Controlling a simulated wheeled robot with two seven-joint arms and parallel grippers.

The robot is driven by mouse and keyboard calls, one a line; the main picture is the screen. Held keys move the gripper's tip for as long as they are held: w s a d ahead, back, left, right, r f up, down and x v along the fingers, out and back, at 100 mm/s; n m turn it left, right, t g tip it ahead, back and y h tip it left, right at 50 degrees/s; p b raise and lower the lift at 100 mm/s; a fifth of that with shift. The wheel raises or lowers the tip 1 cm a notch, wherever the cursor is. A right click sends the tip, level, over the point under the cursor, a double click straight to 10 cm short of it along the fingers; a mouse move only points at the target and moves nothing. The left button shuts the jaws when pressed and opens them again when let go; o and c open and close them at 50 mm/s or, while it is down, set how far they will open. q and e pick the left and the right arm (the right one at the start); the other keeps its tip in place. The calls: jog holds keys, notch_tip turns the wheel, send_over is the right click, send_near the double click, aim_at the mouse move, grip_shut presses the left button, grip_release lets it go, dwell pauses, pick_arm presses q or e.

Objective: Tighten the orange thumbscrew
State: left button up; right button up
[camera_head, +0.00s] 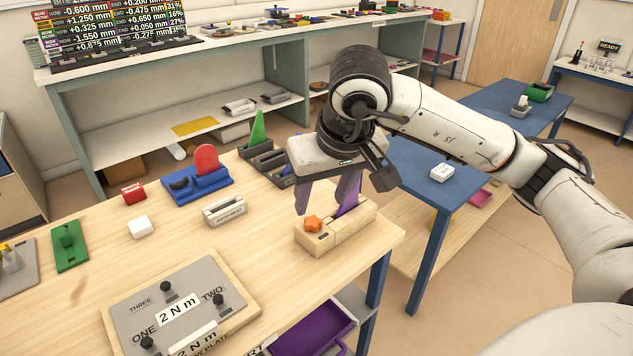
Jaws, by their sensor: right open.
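The orange thumbscrew (313,223) stands on top of a light wooden block (341,236) at the right edge of the wooden table. A purple piece shows on the same block, behind the thumbscrew. My right gripper (326,208) comes down from above the block, fingers pointing down. Its fingers are spread apart, one left and one right, behind the thumbscrew. I cannot tell whether the right finger touches the block or the purple piece. The thumbscrew is in plain sight and not between the fingers as far as I can see. My left gripper is not in view.
A grey plate (172,313) with black knobs lies at the table's front. A grey labelled holder (224,210), a blue stand (197,187) with a red disc, a white block (139,227) and a green holder (69,246) stand further left. Bare tabletop lies between the plate and the wooden block.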

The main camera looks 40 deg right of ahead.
aim_at(313, 223)
jog(key=x, duration=0.7)
jog(key=shift+s, duration=0.1)
jog(key=shift+f, duration=0.25)
jog(key=shift+w+f, duration=0.2)
jog(key=shift+w, duration=0.05)
jog(key=c, duration=1.1)
jog(key=m, duration=0.1)
jog(key=m+h, duration=0.1)
jog(key=shift+w+a+r+m, duration=0.15)
jog(key=shift+a+m, duration=0.1)
jog(key=shift+m, duration=0.15)
jog(key=shift+c, duration=0.2)
pick_arm(q)
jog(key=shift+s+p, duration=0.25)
jog(key=shift+p, duration=0.05)
pick_arm(e)
jog(key=shift+m+g+h, duration=0.4)
jog(key=shift+m, duration=0.8)
